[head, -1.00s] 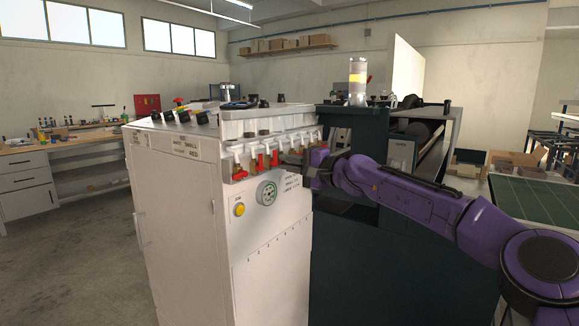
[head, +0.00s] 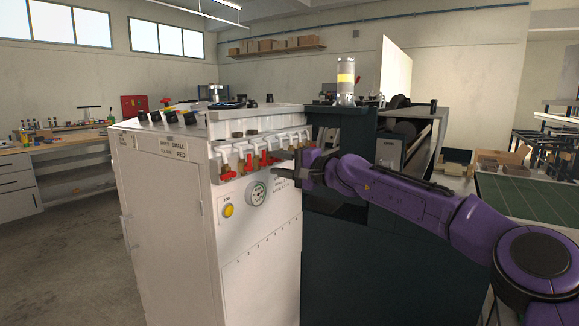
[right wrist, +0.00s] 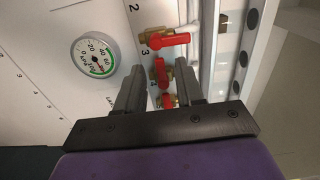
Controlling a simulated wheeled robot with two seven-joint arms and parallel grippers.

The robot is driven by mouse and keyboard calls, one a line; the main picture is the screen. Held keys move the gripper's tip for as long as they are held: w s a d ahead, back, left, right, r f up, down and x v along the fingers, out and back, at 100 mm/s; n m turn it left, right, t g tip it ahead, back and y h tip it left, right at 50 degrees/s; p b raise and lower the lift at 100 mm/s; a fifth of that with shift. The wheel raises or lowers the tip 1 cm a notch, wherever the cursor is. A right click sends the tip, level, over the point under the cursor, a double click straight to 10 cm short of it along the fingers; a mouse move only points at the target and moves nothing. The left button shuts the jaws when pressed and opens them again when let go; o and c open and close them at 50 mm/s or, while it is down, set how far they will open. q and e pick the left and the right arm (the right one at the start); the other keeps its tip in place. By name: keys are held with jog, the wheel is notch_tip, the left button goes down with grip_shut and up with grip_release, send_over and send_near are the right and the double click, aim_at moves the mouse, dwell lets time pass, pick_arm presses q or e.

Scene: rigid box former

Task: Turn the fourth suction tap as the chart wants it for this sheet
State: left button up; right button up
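A row of suction taps with red handles and brass bodies (head: 252,162) runs along the top front of the white cabinet (head: 165,215). My right gripper (head: 279,164) is open in front of the row's right part, its fingers pointing at the cabinet. In the right wrist view, one red handle (right wrist: 168,40) lies crosswise beyond the fingers. Another red handle (right wrist: 161,71) points along the row, and a lower one (right wrist: 168,101) shows between the fingers (right wrist: 158,85), partly hidden. I cannot tell whether a finger touches a handle. Small printed text (head: 281,186) sits beside the gauge. My left gripper is out of view.
A round gauge (head: 256,194) and a yellow button (head: 228,211) are below the taps. A sign (head: 180,148) reading in part "WHITE SMALL" and "RED" is on the cabinet's sloped edge. A dark machine (head: 345,240) stands close on the right. Open floor lies left.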

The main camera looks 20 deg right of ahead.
jog(key=b+v, duration=0.1)
jog(key=v, duration=0.9)
